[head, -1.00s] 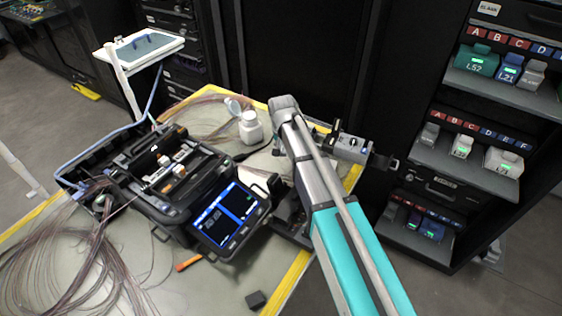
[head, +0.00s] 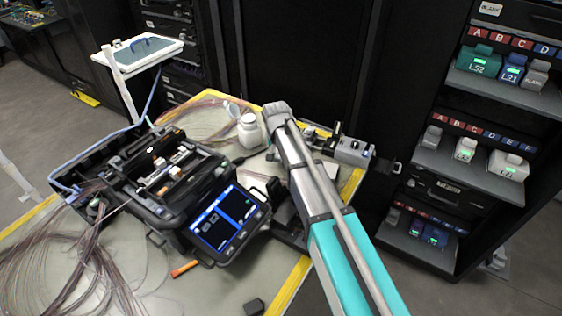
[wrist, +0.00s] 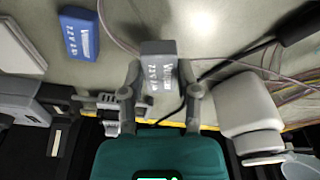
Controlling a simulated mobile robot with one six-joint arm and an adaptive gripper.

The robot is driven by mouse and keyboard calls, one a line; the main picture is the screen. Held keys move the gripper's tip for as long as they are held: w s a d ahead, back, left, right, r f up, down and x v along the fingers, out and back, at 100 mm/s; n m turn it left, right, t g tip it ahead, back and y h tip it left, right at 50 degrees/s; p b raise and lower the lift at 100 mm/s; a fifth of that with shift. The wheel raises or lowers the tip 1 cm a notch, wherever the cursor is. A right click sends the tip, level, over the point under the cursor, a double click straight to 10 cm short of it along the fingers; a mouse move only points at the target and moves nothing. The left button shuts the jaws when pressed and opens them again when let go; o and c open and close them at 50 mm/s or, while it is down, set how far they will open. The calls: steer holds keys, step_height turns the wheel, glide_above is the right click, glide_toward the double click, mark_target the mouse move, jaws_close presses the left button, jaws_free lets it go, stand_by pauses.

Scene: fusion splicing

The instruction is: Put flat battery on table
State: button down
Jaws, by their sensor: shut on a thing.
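In the wrist view, my gripper (wrist: 160,93) is shut on a small grey battery (wrist: 158,68) with pale lettering on its face. The battery sits between the two fingertips, over the pale table (wrist: 222,55). I cannot tell whether it touches the surface. A blue battery (wrist: 79,33) with similar lettering lies on the table, up and to the left of the gripper. In the head view my arm covers the gripper, and neither battery shows. The table (head: 125,260) shows there with its yellow edge.
A white bottle (wrist: 248,105) stands close to the right finger; it also shows in the head view (head: 249,131). A splicer (head: 185,185) fills the table's middle, with loose fibres on the left. A grey device (head: 350,150) is at the right edge. Shelves (head: 480,165) hold several batteries.

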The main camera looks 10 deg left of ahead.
mark_target(277, 155)
steer(key=shift+f+b, duration=1.35)
steer(key=shift+f, duration=0.3)
steer(key=shift+f, duration=0.15)
steer(key=shift+c, duration=1.7)
jaws_free()
steer(key=shift+r, duration=0.25)
steer(key=r+p, duration=0.4)
steer(key=s+r+p, duration=0.1)
steer(key=r+p, duration=0.6)
steer(key=p, duration=0.1)
steer(key=shift+s+r, duration=0.3)
steer(key=shift+r, duration=0.1)
